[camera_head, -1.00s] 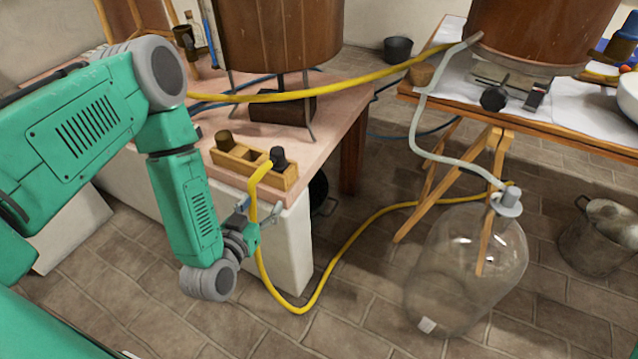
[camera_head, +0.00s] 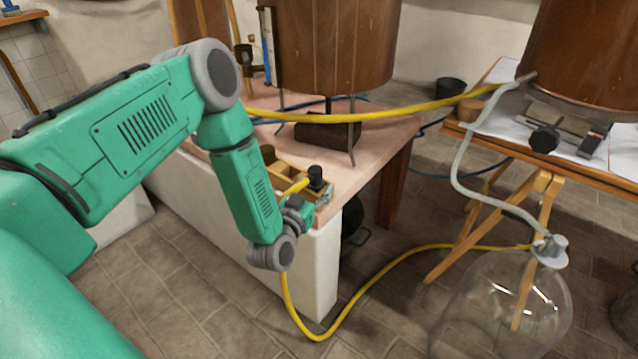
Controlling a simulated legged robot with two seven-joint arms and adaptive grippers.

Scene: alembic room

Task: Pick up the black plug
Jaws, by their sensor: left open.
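The black plug (camera_head: 315,175) stands upright at the right end of a small wooden rack (camera_head: 289,172) near the corner of the pink tabletop. My left gripper (camera_head: 318,202) is open, just in front of and slightly below the plug, at the table's front edge. Nothing shows between its fingers, though the wrist partly hides them. My forearm covers the left part of the rack. A brown cork (camera_head: 268,154) shows at the rack's far end. My right gripper is out of view.
A large copper vessel (camera_head: 325,45) on legs stands behind the rack. A glass carboy (camera_head: 500,310) stands on the floor at right. A wooden side table (camera_head: 590,165) is beyond.

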